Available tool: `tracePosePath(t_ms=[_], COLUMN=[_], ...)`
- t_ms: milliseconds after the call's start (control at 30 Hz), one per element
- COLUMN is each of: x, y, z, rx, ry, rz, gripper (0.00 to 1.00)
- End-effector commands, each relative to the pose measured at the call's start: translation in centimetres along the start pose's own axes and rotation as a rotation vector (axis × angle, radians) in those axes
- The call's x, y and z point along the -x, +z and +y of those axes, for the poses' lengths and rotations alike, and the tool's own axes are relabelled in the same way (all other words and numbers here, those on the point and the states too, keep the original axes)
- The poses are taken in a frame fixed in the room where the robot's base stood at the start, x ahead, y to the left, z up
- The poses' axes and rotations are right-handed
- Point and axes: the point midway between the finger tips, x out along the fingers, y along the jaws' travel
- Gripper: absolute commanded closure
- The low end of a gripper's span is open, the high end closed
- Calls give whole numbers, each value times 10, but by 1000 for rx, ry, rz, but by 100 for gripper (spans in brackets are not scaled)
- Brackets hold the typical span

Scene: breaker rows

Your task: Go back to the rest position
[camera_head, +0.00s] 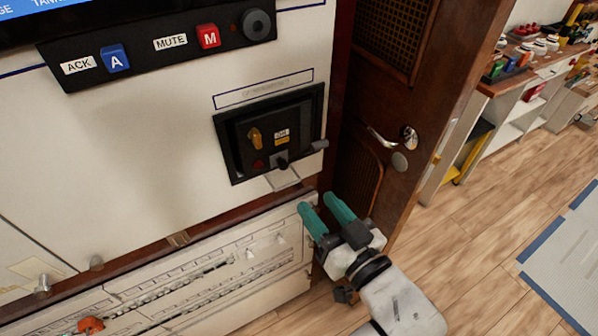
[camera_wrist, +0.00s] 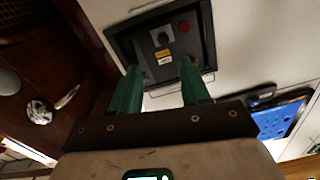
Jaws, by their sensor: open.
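My gripper (camera_head: 325,205) has two green fingers and is open and empty. In the head view it hangs just below and to the right of a black recessed breaker box (camera_head: 228,150) on the white panel, in front of the brown door. I cannot tell the exact gap between fingers and box.
A brown wooden door (camera_head: 358,95) with a metal handle (camera_head: 383,138) stands close by my gripper. A lower white panel with breaker rows (camera_head: 190,283) lies at lower left. Blue ACK (camera_head: 115,58) and red MUTE (camera_head: 208,36) buttons sit above.

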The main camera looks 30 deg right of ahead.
Motion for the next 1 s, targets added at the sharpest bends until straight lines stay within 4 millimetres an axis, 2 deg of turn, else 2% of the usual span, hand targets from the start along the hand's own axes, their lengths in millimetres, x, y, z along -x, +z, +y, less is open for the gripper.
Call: tracePosePath(t_ms=[267, 367, 467, 600, 667, 800, 900, 1000], x=[0, 2, 10, 37, 53, 99, 133, 161], y=[5, 26, 61, 114, 134, 173, 191, 201], z=[4, 18, 39, 68, 77, 93, 98, 101], rx=[2, 14, 32, 58, 67, 81, 86, 87], ry=[11, 55, 117, 189, 210, 230, 222, 208], rz=[-23, -124, -294, -580, -705, -997, -1182, -1326], gripper=[54, 54, 54, 54, 54, 54, 54, 54])
